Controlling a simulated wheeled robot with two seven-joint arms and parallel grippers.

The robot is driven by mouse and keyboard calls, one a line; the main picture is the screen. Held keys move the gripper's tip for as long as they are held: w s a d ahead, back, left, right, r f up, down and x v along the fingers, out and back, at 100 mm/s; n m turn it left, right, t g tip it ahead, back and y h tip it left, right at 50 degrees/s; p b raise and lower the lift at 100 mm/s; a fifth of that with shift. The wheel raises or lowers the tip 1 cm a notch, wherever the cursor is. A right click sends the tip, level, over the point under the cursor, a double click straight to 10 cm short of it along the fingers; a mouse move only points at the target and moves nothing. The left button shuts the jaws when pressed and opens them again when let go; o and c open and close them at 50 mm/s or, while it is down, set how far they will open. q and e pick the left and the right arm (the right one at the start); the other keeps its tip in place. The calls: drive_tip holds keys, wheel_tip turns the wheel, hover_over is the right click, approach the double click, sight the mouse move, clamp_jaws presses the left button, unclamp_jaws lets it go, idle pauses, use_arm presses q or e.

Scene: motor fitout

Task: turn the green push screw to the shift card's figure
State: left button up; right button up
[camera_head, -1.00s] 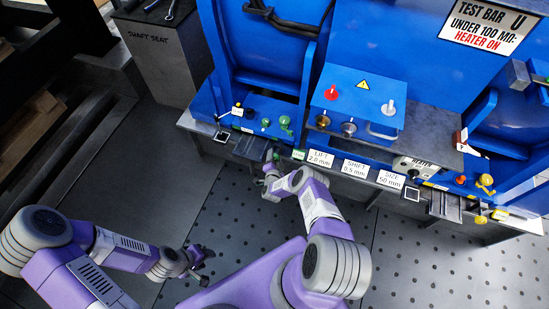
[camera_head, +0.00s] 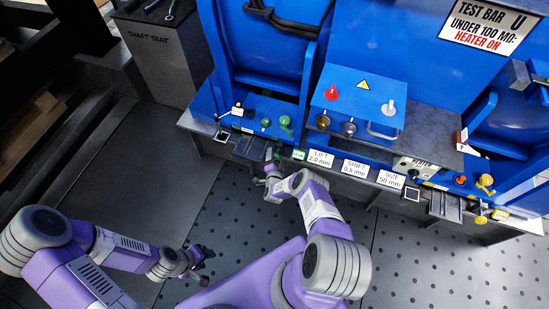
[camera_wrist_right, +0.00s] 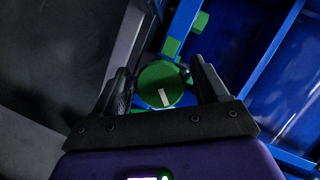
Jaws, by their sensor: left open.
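The green push screw (camera_wrist_right: 160,86) shows in the right wrist view as a round green head with a white mark, which slants slightly from upright. My right gripper (camera_wrist_right: 161,72) has its fingers on either side of the head, with narrow gaps visible. In the head view the right gripper (camera_head: 269,170) is low at the bench's front edge, and the screw is mostly hidden there. The shift card (camera_head: 355,168) reads "SHIFT 0.5 mm". My left gripper (camera_head: 203,258) is open and empty over the dark floor, well away from the bench.
The lift card (camera_head: 319,158) reads 2.0 mm and the size card (camera_head: 390,179) 50 mm. A blue box (camera_head: 358,98) with red and white knobs stands behind the cards. Green knobs (camera_head: 284,122) sit on the blue base at left. The perforated floor in front is clear.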

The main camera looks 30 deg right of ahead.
drive_tip(key=p+v, duration=0.4)
drive_tip(key=v, duration=0.3)
drive_tip(key=shift+s, duration=0.25)
drive_tip(key=shift+a+r, duration=0.1)
drive_tip(key=shift+a, duration=0.05)
idle(1.6)
